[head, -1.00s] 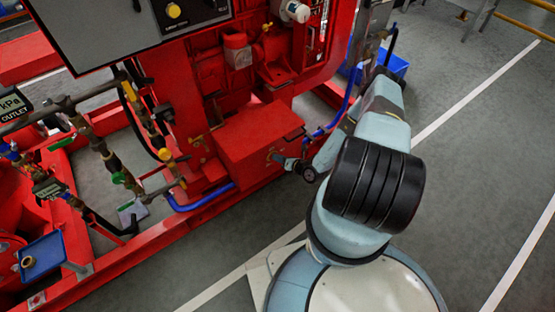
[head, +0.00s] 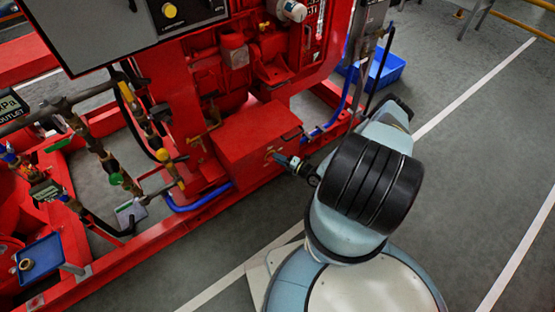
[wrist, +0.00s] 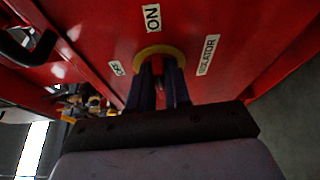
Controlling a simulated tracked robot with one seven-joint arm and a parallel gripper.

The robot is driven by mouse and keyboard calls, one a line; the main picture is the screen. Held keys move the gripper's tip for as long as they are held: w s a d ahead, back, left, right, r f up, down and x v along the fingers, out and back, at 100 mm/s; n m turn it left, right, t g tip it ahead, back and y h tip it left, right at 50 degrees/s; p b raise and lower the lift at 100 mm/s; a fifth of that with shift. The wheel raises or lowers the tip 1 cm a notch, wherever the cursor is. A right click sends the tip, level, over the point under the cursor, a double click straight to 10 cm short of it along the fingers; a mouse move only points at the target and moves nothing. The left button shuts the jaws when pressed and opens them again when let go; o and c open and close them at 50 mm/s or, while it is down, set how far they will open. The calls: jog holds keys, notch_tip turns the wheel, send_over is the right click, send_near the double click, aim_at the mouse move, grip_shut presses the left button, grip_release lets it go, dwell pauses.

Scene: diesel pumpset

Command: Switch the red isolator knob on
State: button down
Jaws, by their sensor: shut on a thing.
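The red isolator knob (wrist: 157,66) shows as a small bit of red between my fingertips in the wrist view, inside a yellow ring (wrist: 150,51) on a red panel. An "ON" label (wrist: 153,18) lies above the ring, an "OFF" label (wrist: 115,69) to its left and an "ISOLATOR" label (wrist: 208,55) to its right. My gripper (wrist: 159,72) is shut on the knob, and the fingers hide most of it. I cannot tell exactly where the knob points. In the head view my gripper (head: 277,157) reaches the side of the red box (head: 257,135).
Pipes and valves (head: 110,165) of the pumpset stand left of the box. A blue hose (head: 200,200) runs low beside it. A blue bin (head: 385,70) stands on the floor behind my arm. The floor at the right is clear.

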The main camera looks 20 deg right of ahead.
jog(key=shift+d+f+m+t, duration=0.15)
jog(key=shift+m+t, duration=0.15)
jog(key=shift+m, duration=0.2)
jog(key=c, duration=1.2)
grip_release()
jog(key=shift+o, duration=0.2)
jog(key=v, duration=1.3)
jog(key=shift+s+d, duration=0.2)
jog(key=shift+s, duration=0.05)
